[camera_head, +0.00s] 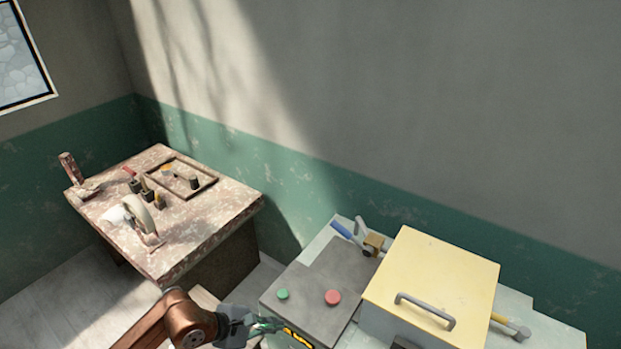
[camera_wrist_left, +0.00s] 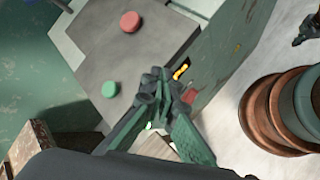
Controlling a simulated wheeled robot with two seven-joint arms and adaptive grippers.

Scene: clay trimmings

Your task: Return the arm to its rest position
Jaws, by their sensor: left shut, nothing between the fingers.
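My left arm (camera_head: 178,318) comes in at the bottom of the head view, copper-brown. Its gripper (camera_head: 280,325) is beside the front of the grey machine box (camera_head: 315,290) with a green and a red button. In the left wrist view the gripper (camera_wrist_left: 163,85) has its two dark green fingers together with nothing held. They appear in front of the box's front edge; whether they touch it I cannot tell. The red button (camera_wrist_left: 129,22) and green button (camera_wrist_left: 109,89) show beyond them. My right gripper is not seen for certain in either view.
A yellow-lidded box (camera_head: 430,280) with a grey handle stands right of the buttons. A hammer-like tool (camera_head: 510,327) lies beside it. A stained wooden table (camera_head: 215,218) with a tray (camera_head: 205,178) and tools stands at the left. Floor (camera_head: 60,300) shows before that table.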

